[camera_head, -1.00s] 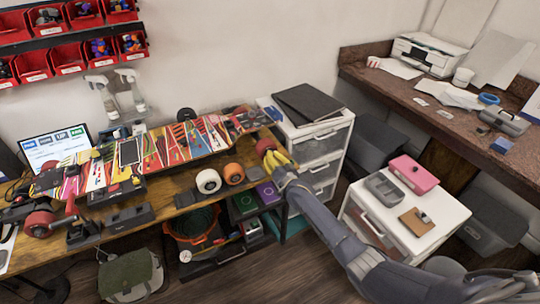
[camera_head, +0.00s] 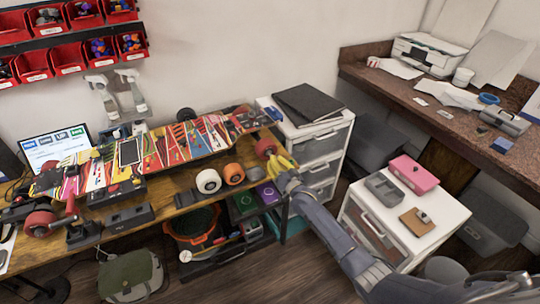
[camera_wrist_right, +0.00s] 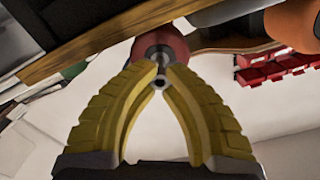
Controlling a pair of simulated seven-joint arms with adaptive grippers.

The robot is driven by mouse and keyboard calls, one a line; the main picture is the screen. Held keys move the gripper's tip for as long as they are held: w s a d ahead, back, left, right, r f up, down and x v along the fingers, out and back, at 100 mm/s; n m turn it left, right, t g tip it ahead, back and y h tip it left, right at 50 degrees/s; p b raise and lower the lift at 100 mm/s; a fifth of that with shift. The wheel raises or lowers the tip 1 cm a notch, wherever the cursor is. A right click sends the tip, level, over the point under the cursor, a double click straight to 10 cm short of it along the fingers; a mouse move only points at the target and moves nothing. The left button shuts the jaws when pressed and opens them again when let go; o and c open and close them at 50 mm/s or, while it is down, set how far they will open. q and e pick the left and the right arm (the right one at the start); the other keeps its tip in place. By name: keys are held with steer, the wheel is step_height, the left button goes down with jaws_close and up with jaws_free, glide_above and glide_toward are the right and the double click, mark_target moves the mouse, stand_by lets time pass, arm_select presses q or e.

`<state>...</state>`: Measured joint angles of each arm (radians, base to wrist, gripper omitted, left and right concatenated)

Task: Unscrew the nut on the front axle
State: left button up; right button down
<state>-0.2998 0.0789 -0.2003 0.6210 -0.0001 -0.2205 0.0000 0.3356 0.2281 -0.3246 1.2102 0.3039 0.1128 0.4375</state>
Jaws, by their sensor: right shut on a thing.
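The skateboard (camera_head: 205,140), with a colourful patterned underside, lies along the workbench. The red front wheel (camera_head: 265,148) is at its right end and also shows in the right wrist view (camera_wrist_right: 160,42). My right gripper (camera_head: 279,162) has yellow fingers and is just right of this wheel. In the right wrist view its fingertips (camera_wrist_right: 160,80) close on a small metal nut (camera_wrist_right: 160,82), in front of the wheel hub. The nut seems apart from the hub, but I cannot tell whether it still touches the axle. My left gripper is not in view.
A white wheel (camera_head: 208,181) and an orange wheel (camera_head: 234,174) sit at the bench's front edge. A white drawer unit (camera_head: 318,150) stands behind my right gripper. A low white cabinet (camera_head: 440,215) with a pink box (camera_head: 413,173) is to the right.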

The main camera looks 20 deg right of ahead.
steer(key=shift+r, duration=0.1)
steer(key=s+d+r, duration=0.1)
steer(key=s+r, duration=0.4)
steer(key=r, duration=0.1)
steer(key=shift+s+d+r, duration=0.15)
steer(key=shift+s+r, duration=0.25)
stand_by(0.7)
stand_by(0.4)
